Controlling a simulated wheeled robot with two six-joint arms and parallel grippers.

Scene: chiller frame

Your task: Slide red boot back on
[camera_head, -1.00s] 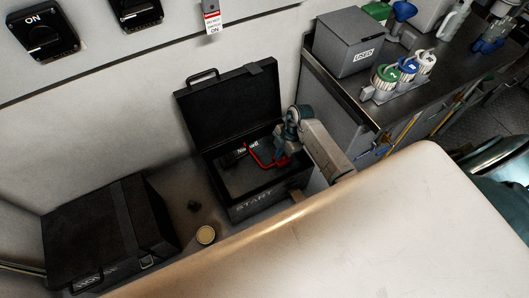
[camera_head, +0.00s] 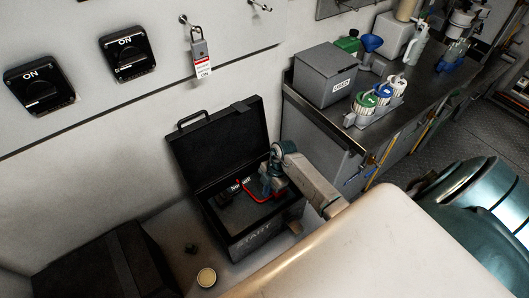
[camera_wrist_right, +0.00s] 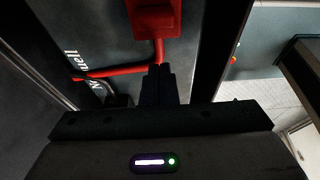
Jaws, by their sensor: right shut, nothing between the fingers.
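A red lead (camera_head: 262,198) lies looped in the open black case (camera_head: 188,148), marked START on its front. In the right wrist view, the red lead (camera_wrist_right: 112,71) bends up to a red block-like piece (camera_wrist_right: 155,18), which may be the red boot. My right gripper (camera_head: 268,188) reaches down into the case from the right. Its fingers (camera_wrist_right: 158,70) are shut and empty, close to the red lead's bend. I cannot tell whether they touch it. The end of the red piece is cut off by the frame. My left gripper is not in view.
A closed black case (camera_head: 90,262) stands at lower left. A small tin (camera_head: 206,278) sits on the floor beside the open case. A bench with a grey USED box (camera_head: 325,75) and capped containers (camera_head: 383,92) stands to the right. Switches (camera_head: 128,55) are on the wall.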

